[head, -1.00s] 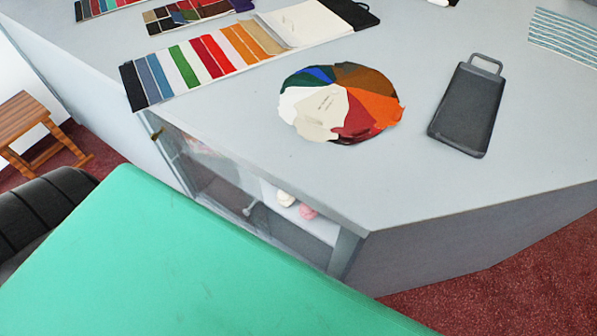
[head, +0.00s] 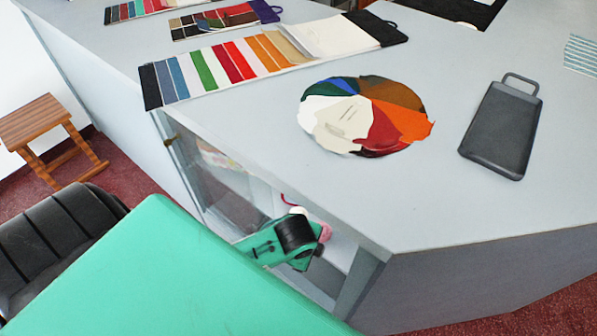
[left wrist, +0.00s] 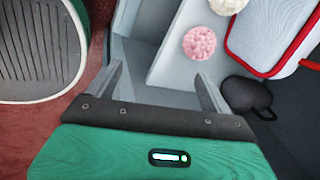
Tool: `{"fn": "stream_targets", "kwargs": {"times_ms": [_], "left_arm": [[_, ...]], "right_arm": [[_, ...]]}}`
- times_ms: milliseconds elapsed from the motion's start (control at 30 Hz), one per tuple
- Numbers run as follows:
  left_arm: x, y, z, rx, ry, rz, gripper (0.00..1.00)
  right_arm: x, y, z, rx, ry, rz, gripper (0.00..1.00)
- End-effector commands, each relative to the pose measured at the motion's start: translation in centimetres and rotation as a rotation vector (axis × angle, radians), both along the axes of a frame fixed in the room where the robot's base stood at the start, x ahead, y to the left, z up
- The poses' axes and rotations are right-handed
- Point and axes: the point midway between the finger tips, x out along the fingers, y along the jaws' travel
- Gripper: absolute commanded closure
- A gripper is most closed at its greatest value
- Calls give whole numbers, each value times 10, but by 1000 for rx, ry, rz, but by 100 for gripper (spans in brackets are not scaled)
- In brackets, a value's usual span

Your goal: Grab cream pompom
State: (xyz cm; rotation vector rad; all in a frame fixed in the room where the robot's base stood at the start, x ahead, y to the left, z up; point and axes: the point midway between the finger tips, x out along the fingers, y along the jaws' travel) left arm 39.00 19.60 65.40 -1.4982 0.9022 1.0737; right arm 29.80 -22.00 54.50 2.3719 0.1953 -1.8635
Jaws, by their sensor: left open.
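The cream pompom (left wrist: 228,4) is cut by the top edge of the left wrist view, right of centre. In the head view only a small pale part of it (head: 298,211) shows behind my left gripper. My left gripper (left wrist: 160,72) is open and empty, with its two fingers apart. The pompom lies beyond the fingertips and to the right of them. In the head view my left gripper (head: 297,234) is at the open-fronted shelf under the counter, and its fingers are hard to make out. My right gripper is not in view.
A pink pompom (left wrist: 200,43) lies nearer the fingers than the cream one; it also shows in the head view (head: 326,232). A red-rimmed pale item (left wrist: 268,30) and a dark pouch (left wrist: 245,94) lie to the right. The counter top (head: 290,170) overhangs the shelf.

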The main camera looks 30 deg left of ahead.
Motion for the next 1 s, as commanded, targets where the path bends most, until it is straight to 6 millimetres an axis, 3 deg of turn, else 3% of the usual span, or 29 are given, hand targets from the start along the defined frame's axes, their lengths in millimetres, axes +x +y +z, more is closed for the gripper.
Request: {"fn": "stream_targets", "kwargs": {"times_ms": [33,200,500,667,1000], "left_arm": [[14,6,-3,69,-4,-122,16],[47,31,-14,286,25,-497,16],[88,84,-26,543,116,-886,16],[94,95,-31,581,139,-947,16],[107,107,-67,581,141,-948,16]], "right_arm": [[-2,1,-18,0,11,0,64],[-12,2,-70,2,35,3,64],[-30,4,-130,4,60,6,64],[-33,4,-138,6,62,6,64],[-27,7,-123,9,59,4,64]]}}
